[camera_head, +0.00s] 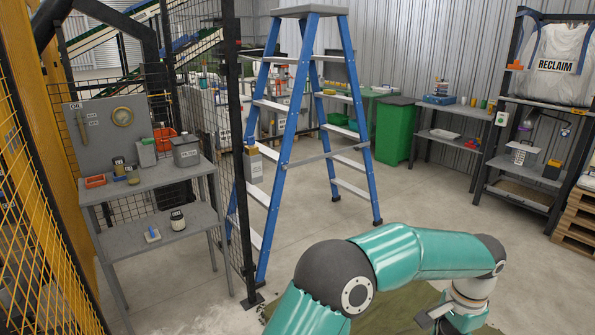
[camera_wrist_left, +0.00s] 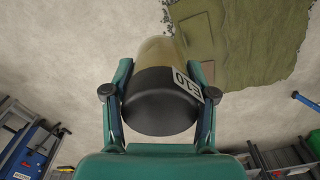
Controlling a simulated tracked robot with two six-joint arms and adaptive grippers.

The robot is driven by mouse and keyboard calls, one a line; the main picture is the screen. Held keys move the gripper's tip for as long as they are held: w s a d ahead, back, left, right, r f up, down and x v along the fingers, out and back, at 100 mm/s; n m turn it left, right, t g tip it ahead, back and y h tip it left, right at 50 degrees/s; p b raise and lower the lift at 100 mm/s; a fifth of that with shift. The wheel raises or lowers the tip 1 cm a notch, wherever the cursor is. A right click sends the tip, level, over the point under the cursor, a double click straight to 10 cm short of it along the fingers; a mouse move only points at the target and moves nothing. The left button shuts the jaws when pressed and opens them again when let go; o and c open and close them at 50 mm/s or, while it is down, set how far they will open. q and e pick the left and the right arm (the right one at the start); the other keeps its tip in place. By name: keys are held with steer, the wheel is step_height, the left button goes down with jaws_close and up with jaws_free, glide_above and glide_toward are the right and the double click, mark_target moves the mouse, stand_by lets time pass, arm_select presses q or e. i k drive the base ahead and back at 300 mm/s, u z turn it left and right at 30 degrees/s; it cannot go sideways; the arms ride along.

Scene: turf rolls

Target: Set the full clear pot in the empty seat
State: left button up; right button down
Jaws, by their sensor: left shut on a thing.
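In the left wrist view, a pot (camera_wrist_left: 160,102) has a black end towards me, a clear body with yellowish-brown contents beyond it, and a white tag marked with black characters. My left gripper (camera_wrist_left: 160,88) is shut on it, one finger on each side, above the floor. In the head view, part of my left gripper (camera_head: 447,316) shows at the bottom right; the pot cannot be made out there. I cannot pick out the empty seat in either view. My right gripper is not in view.
A green mat (camera_wrist_left: 237,45) lies on the concrete floor. A blue stepladder (camera_head: 285,140) stands mid-scene. At left, a grey two-level bench (camera_head: 150,186) holds boxes and jars. A green bin (camera_head: 396,132) and shelves stand at the back right.

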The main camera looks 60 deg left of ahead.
mark_target(95, 183)
steer(key=z, duration=1.55)
steer(key=i, duration=0.1)
steer(key=u, duration=2.8)
